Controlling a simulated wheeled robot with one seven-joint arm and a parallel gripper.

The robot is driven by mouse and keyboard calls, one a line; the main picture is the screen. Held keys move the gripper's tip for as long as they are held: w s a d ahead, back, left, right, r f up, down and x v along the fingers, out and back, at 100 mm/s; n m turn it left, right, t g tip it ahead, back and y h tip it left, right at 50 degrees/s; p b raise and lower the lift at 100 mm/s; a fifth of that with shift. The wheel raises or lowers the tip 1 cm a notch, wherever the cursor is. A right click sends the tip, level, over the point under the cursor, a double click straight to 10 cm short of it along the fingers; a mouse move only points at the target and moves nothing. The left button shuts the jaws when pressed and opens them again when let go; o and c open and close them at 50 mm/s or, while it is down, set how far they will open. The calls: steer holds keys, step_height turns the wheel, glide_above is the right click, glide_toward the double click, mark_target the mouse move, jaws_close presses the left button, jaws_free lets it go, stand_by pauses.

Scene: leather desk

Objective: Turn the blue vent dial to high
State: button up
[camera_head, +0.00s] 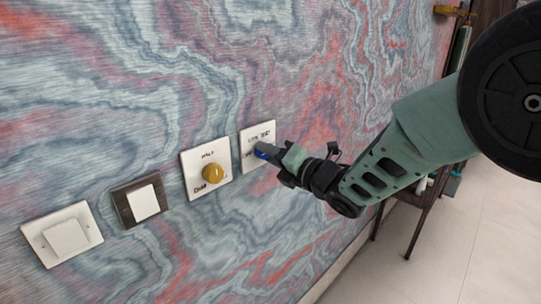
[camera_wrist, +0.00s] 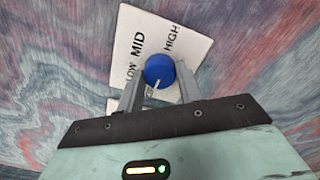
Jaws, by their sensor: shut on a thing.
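The blue vent dial (camera_head: 261,155) sits on a white wall plate (camera_head: 256,135), the rightmost of the row. In the wrist view the blue dial (camera_wrist: 159,68) is round, with a white pointer mark directed down and slightly left. The plate (camera_wrist: 133,20) carries the words LOW, MID and HIGH, with HIGH on the right; a partly hidden label lies below the dial near the pointer. My gripper (camera_head: 268,150) is at the dial, and the wrist view shows its two fingers (camera_wrist: 160,73) on either side of the dial, shut on it.
A dark table (camera_head: 413,214) stands at the right beyond my arm. The pale floor at lower right is clear.

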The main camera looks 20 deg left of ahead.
steer(key=shift+f, duration=0.1)
steer(key=shift+m+b, duration=3.85)
steer(key=shift+m, duration=13.95)
steer(key=o, duration=1)
